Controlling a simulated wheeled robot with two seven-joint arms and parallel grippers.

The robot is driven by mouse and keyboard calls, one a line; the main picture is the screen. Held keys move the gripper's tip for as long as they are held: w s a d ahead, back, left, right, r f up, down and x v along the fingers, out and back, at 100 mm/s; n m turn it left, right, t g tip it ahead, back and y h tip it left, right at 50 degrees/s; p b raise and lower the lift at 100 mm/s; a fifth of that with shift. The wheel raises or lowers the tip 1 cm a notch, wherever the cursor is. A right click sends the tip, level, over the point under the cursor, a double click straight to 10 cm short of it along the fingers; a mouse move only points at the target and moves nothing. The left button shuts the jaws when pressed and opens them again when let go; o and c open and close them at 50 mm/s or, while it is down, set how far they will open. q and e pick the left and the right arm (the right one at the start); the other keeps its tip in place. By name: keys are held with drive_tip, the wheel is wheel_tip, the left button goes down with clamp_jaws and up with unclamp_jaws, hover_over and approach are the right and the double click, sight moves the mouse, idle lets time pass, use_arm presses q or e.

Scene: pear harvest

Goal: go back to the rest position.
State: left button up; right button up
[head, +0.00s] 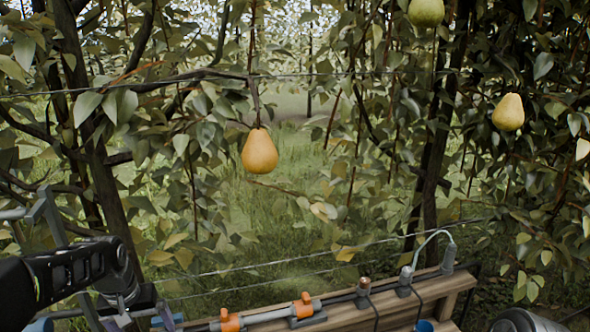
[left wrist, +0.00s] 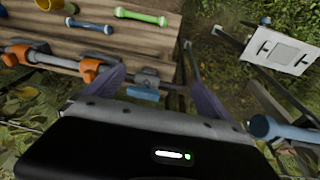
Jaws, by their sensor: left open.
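My left arm comes in at the lower left of the head view, with its gripper (head: 142,317) low beside the left end of a wooden shelf. In the left wrist view the gripper (left wrist: 154,72) has its two purple fingers spread apart, with no pear between them. A small blue piece (left wrist: 143,93) shows beyond the gripper body; I cannot tell what it is. An orange-yellow pear (head: 259,151) hangs in the middle of the head view, well clear of the gripper. My right gripper is not in view.
A yellow pear (head: 508,112) and a green pear (head: 426,12) hang at the right. Branches and thin wires cross the scene. The wooden shelf (head: 441,297) carries orange clamps (head: 304,306); tools (left wrist: 140,16) lie on it in the left wrist view. A white panel (left wrist: 284,50) stands beyond.

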use_arm(q)
drive_tip(key=w+d+f+m+t+h, duration=0.1)
drive_tip(key=w+d+f+t, duration=0.15)
drive_tip(key=d+f, duration=0.45)
drive_tip(key=s+d+f+h, duration=0.1)
drive_tip(key=s+d+f, duration=0.2)
drive_tip(key=d+f, duration=0.35)
drive_tip(key=s+d+f, duration=0.3)
drive_tip(key=d+f, duration=0.2)
drive_tip(key=f, duration=0.2)
drive_tip(key=s+d+f+g, duration=0.1)
drive_tip(key=s+d+f, duration=0.2)
drive_tip(key=s, duration=0.4)
drive_tip(key=s+d+f+g+h, duration=0.1)
drive_tip(key=s+d+f, duration=0.2)
drive_tip(key=s, duration=0.4)
drive_tip(key=s+d+f+g+h, duration=0.1)
drive_tip(key=s+d+f+g, duration=0.1)
drive_tip(key=s+d+f, duration=0.2)
drive_tip(key=s, duration=0.3)
drive_tip(key=shift+d+m, duration=0.3)
drive_tip(key=shift+m, duration=0.1)
